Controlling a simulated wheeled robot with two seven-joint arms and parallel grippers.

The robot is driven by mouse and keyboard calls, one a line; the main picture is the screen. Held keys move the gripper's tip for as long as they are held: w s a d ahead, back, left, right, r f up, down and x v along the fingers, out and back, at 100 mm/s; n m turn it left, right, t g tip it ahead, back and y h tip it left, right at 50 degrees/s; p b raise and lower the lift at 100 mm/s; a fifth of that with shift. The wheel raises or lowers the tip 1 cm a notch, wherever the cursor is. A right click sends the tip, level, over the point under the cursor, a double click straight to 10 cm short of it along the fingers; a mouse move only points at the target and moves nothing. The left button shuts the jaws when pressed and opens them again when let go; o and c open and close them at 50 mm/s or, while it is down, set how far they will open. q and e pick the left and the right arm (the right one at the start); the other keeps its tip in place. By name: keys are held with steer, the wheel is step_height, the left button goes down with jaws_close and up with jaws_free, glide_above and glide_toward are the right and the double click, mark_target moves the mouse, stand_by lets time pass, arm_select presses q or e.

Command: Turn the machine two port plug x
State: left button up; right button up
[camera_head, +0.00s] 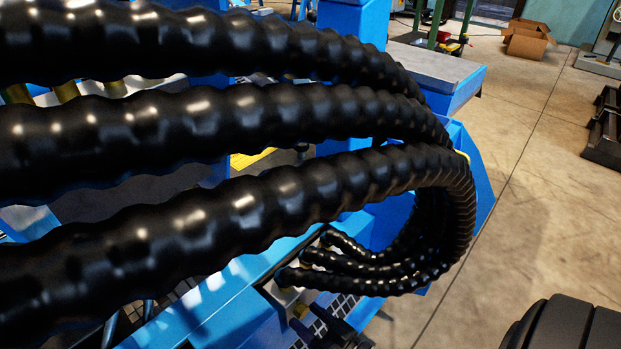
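Three small black hoses (360,262) end in brass-coloured fittings, set in a row on a light block of the blue machine (235,305). The port fittings (285,279) are small here, and I cannot tell which is port plug x or read any label. Dark jointed parts at the bottom edge, just below the fittings, look like my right gripper (338,332). They are cut off by the frame, and I cannot see whether the fingers are apart or touch anything. My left gripper is not in view.
Three thick black ribbed hoses (250,197) cross the left and middle, curve down at the right and hide much of the machine. A black ribbed object (565,325) fills the bottom right corner. Concrete floor (525,190) is open at right. A cardboard box (527,40) stands far back.

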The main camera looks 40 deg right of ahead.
jaws_close()
steer(key=shift+m, duration=0.7)
steer(key=shift+m+p, duration=0.4)
steer(key=shift+m, duration=0.8)
steer(key=m, duration=0.5)
steer(key=shift+a+m, duration=0.1)
steer(key=shift+m, duration=0.2)
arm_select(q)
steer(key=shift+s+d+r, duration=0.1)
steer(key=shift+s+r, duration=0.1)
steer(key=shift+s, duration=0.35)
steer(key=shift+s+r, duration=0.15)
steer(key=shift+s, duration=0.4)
arm_select(e)
steer(key=m, duration=0.4)
steer(key=shift+r+m, duration=0.1)
steer(key=shift+m, duration=0.5)
